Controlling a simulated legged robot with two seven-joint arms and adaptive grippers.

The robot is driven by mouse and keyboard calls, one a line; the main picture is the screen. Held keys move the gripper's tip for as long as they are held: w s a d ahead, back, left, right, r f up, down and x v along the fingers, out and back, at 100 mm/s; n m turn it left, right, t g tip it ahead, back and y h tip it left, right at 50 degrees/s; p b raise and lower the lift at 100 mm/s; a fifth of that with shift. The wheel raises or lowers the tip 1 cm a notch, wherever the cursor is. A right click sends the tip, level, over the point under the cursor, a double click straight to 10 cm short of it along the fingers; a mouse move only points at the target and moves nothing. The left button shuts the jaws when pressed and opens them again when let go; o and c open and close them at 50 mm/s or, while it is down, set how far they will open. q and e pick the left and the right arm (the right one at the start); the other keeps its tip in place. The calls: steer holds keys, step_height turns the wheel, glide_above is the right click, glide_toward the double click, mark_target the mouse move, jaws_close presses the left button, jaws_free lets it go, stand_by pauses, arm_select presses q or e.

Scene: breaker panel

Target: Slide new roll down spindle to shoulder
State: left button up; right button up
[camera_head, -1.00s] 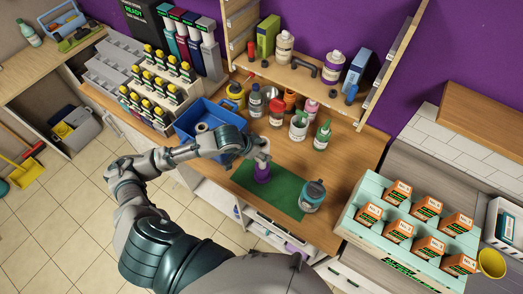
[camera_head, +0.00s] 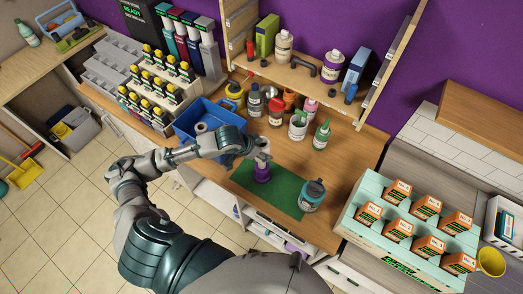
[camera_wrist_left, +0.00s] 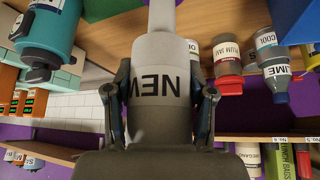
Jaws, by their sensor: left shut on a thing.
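My left gripper (camera_head: 259,158) is over the workbench, above the green mat. It is shut on a grey roll (camera_wrist_left: 158,88) marked NEW, with a finger on each side of it in the left wrist view. That view is upside down, so the roll's lettering reads inverted. A paler grey cylinder with a narrower shaft (camera_wrist_left: 162,17) lies in line with the roll; how far the roll sits along it I cannot tell. A purple piece (camera_head: 262,174) stands on the mat right below the gripper in the head view. The shoulder cannot be made out. My right gripper is not in view.
A teal jar (camera_head: 312,196) stands at the right end of the green mat (camera_head: 284,193). A blue bin (camera_head: 188,122) is left of the gripper. Several bottles and tins, among them a green-capped bottle (camera_head: 322,134), stand behind it.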

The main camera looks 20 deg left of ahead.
arm_select(q)
steer(key=shift+f+b, duration=0.55)
steer(key=shift+f, duration=0.95)
steer(key=shift+f+b, duration=0.85)
steer(key=shift+f, duration=1.6)
steer(key=o, duration=1.2)
steer(key=shift+o, duration=0.2)
steer(key=shift+r, duration=0.15)
steer(key=v, duration=1.1)
steer(key=shift+s+a+r, duration=0.15)
steer(key=shift+s+r, duration=0.05)
steer(key=shift+s, duration=0.05)
